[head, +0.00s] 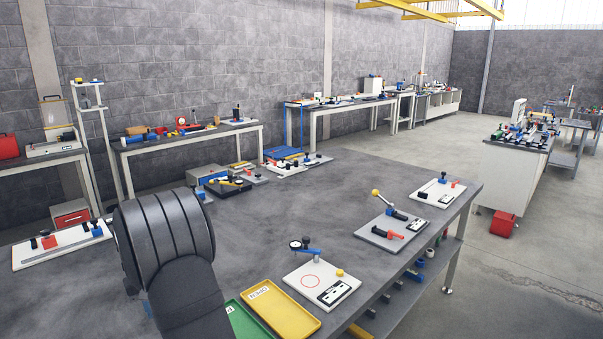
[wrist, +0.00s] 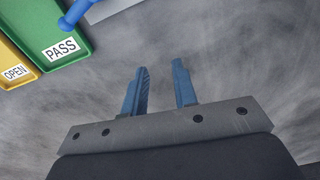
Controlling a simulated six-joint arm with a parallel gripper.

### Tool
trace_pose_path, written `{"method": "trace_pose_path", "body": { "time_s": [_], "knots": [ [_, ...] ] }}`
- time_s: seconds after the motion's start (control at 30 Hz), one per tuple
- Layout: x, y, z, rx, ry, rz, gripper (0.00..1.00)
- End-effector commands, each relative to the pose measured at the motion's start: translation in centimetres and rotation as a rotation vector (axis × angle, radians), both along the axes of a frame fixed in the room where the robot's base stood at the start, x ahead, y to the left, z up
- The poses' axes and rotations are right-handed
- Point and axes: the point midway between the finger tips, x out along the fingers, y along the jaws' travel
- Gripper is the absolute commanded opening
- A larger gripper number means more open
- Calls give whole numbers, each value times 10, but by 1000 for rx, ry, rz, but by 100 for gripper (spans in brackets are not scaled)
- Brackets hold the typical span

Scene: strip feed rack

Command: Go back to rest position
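My gripper (wrist: 159,68) shows in the wrist view with its two blue fingers apart and nothing between them. It is over bare grey tabletop (wrist: 240,75). In the head view a dark rounded part of my arm stands at the lower left, and my gripper is hidden there.
A green tray (wrist: 62,30) marked PASS and a yellow tray (wrist: 12,55) marked OPEN lie at the upper left of the wrist view. A blue rod-like part (wrist: 75,14) overlaps the green tray's edge. The table's middle (head: 300,200) is clear.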

Motion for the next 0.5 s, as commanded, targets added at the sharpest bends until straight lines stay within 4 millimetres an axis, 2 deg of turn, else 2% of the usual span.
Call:
{"method": "trace_pose_path", "body": {
  "time_s": [0.2, 0.33, 0.5],
  "knots": [
    [-6, 35, -25, -2, 2, 3, 26],
    [-6, 34, -43, -1, 2, 0, 26],
    [-6, 34, -57, 1, -1, 0, 26]
  ]
}}
